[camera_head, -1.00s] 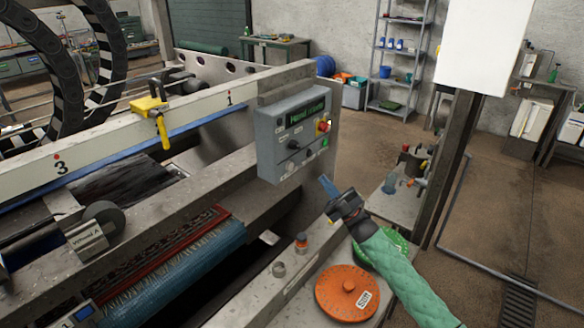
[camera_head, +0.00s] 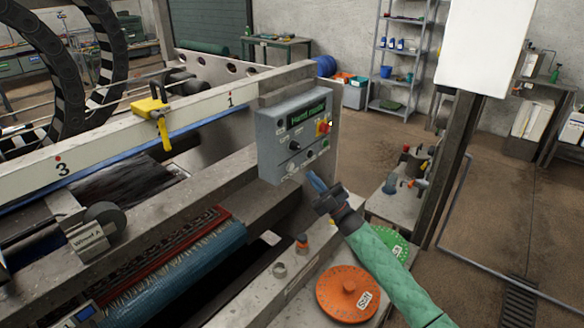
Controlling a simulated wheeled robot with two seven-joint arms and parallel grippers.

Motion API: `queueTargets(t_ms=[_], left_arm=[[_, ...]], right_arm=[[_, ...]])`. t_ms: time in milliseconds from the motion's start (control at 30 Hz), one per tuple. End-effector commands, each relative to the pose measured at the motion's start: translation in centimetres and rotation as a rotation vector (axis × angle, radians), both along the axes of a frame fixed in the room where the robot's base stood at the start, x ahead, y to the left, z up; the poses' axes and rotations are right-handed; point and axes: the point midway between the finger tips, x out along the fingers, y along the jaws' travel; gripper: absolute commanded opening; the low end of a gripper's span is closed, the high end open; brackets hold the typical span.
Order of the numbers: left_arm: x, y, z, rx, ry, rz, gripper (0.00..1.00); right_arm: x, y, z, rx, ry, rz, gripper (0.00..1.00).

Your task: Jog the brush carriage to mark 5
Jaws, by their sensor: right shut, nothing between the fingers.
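The grey control box (camera_head: 293,134) hangs on the machine's near end, its green display lit with text that seems to read "Hand mode". It carries a black knob, several small buttons and a red button on yellow (camera_head: 322,127). My right gripper (camera_head: 316,181) is shut and empty, its blue fingertips just below the box's lower edge, apparently apart from it. The white rail (camera_head: 110,144) bears red-dotted marks 1 and 3; mark 5 is not in view. The blue brush roller (camera_head: 180,277) lies below the rail; I cannot make out which part is the carriage. My left gripper is not in view.
A yellow clamp (camera_head: 155,112) grips the rail. A dark post (camera_head: 452,165) stands right of the box. Open floor lies behind.

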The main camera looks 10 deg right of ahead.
Motion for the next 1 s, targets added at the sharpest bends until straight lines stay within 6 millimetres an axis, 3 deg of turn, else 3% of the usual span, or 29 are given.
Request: queueTargets(t_ms=[233, 433, 567, 1000], left_arm=[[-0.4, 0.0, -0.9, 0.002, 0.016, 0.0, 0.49], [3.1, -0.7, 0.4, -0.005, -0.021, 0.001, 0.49], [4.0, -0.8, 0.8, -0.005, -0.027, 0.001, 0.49], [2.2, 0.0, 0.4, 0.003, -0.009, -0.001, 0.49]], right_arm=[[2.0, 1.5, -0.3, 0.0, 0.0, -0.001, 0.0], [2.9, 2.3, -0.1, 0.0, -0.001, -0.001, 0.0], [3.1, 2.5, -0.1, 0.0, -0.001, -0.001, 0.0], [3.1, 2.5, 0.0, 0.0, -0.001, -0.001, 0.0]])
